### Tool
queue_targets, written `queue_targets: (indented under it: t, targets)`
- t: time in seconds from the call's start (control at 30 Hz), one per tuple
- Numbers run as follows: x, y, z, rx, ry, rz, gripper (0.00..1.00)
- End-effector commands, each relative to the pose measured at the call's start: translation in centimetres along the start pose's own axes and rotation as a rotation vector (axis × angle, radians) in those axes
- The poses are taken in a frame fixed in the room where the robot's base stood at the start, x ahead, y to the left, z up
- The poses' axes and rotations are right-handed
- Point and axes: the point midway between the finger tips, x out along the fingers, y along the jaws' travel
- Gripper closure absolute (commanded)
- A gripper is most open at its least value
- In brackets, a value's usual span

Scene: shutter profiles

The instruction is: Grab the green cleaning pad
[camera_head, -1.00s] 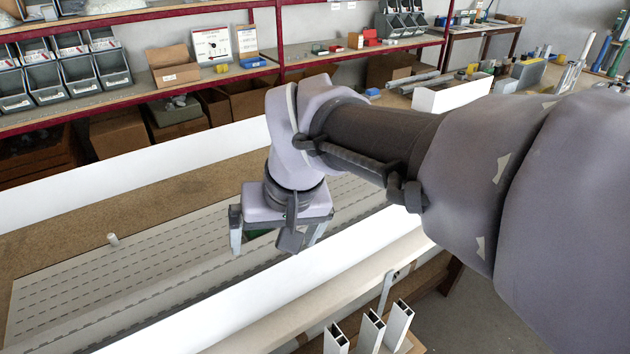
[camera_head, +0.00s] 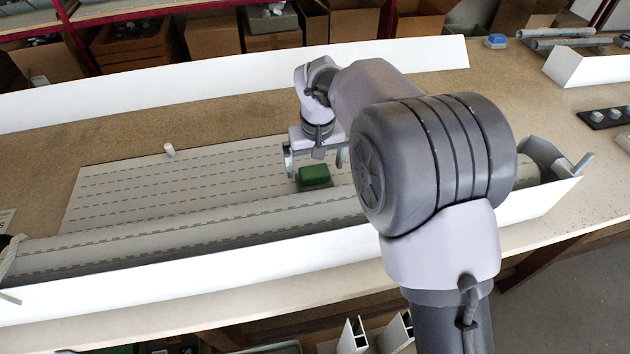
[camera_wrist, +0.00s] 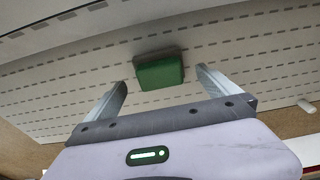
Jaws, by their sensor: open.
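The green cleaning pad (camera_head: 314,175) is a small green block lying on the light slatted profile on the bench, near its middle in the head view. It also shows in the wrist view (camera_wrist: 159,73), just beyond and between the fingertips. My gripper (camera_head: 317,160) is open and empty, with its two fingers spread wide. In the head view it hangs just above and behind the pad. In the wrist view the fingers (camera_wrist: 161,87) stand either side of the pad's near side, apart from it.
A long rounded slatted profile (camera_head: 190,232) runs along the near side, with a white rail (camera_head: 180,277) in front. A small white peg (camera_head: 169,149) stands at the left. Another white rail (camera_head: 230,72) borders the back. Bare bench lies at left.

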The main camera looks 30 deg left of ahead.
Motion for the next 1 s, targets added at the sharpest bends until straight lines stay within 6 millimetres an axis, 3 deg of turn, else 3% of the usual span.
queue_targets:
  t: [0.23, 0.43, 0.73, 1.0]
  targets:
    - [4.9, -0.1, 0.0, -0.001, -0.002, 0.0, 0.0]
    - [4.8, -0.1, -0.1, 0.0, 0.0, 0.0, 0.0]
    - [4.7, -0.1, -0.1, 0.0, -0.001, 0.0, 0.57]
    - [4.0, -0.1, -0.3, 0.0, 0.001, 0.0, 0.6]
